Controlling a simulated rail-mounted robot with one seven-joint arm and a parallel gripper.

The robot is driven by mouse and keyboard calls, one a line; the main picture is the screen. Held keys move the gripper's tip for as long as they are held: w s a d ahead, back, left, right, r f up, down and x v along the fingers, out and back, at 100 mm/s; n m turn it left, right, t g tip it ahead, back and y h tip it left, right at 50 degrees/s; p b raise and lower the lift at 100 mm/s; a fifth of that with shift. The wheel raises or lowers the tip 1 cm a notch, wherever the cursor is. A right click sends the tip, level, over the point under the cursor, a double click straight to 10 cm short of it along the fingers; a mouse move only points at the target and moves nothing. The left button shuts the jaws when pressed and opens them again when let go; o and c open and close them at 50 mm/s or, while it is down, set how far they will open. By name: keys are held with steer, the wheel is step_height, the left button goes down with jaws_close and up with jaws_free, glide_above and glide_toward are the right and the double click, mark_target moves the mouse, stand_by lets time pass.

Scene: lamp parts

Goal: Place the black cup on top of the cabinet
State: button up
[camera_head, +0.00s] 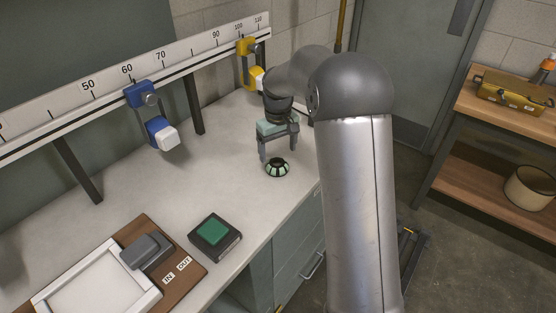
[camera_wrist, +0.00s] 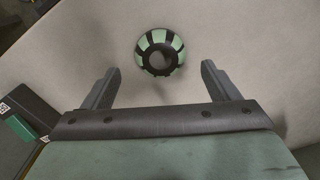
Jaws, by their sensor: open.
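A small round cup (camera_head: 277,167) with black and pale green stripes and a dark centre stands on the light worktop near its front edge. It is the only cup-like thing on the worktop, and it is not wholly black. My gripper (camera_head: 279,147) is open and empty, just above and behind it. In the wrist view the cup (camera_wrist: 160,51) shows centred between and just beyond the two open fingertips (camera_wrist: 160,70). A gap shows on both sides. A grey-green cabinet (camera_head: 287,262) with a drawer handle is under the worktop, partly hidden by my arm.
A black box with a green top (camera_head: 215,235) and a wooden board (camera_head: 185,270) marked IN and OUT lie to the left. A numbered rail (camera_head: 180,55) with blue (camera_head: 140,94) and yellow (camera_head: 246,46) sliders runs behind. A wooden shelf unit (camera_head: 510,118) stands at the right.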

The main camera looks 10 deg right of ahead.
step_height(320, 180, up, 6)
steer(key=s+a+r+m, duration=0.1)
steer(key=s+a+r, duration=0.1)
steer(key=s, duration=1.6)
steer(key=s+f+m, duration=0.1)
steer(key=s+f, duration=0.1)
steer(key=s, duration=0.6)
steer(key=s+f, duration=0.3)
steer(key=s, duration=0.5)
steer(key=shift+a+m, duration=0.3)
steer(key=shift+m, duration=0.1)
